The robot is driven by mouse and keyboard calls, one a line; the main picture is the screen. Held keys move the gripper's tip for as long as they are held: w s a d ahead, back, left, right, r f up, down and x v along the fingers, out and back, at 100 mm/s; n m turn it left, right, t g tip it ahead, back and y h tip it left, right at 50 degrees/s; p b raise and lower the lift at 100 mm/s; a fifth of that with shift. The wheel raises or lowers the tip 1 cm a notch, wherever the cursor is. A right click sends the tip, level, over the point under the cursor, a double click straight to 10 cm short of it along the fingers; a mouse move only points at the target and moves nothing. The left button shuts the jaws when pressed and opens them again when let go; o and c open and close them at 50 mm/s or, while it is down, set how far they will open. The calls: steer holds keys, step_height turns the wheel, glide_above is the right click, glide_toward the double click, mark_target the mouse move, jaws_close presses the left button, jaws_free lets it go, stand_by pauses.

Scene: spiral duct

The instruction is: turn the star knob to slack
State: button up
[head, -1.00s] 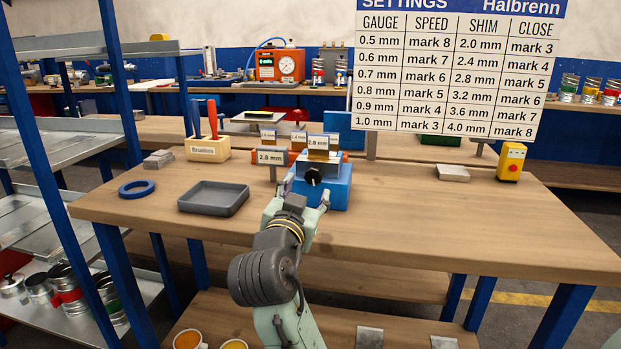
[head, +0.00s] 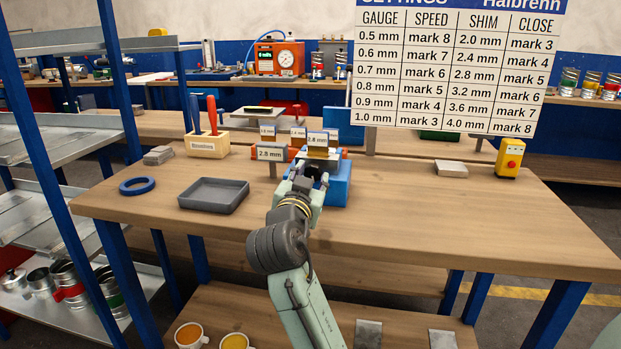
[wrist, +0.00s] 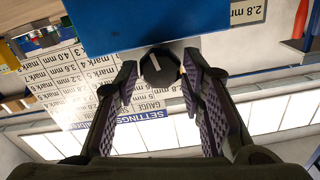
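The star knob (wrist: 160,68) is a dark, faceted knob on the front of the blue machine (head: 338,186). A pale mark shows on its face in the wrist view, where the blue body (wrist: 150,25) fills the top. My gripper (wrist: 158,72) has its two purple-padded fingers on either side of the knob, with small gaps visible. In the head view my gripper (head: 308,182) is at the machine's front and mostly hides the knob. I cannot tell how deep the fingertips reach around it.
A settings board (head: 445,75) hangs behind.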

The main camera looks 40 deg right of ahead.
steer(key=c, duration=0.7)
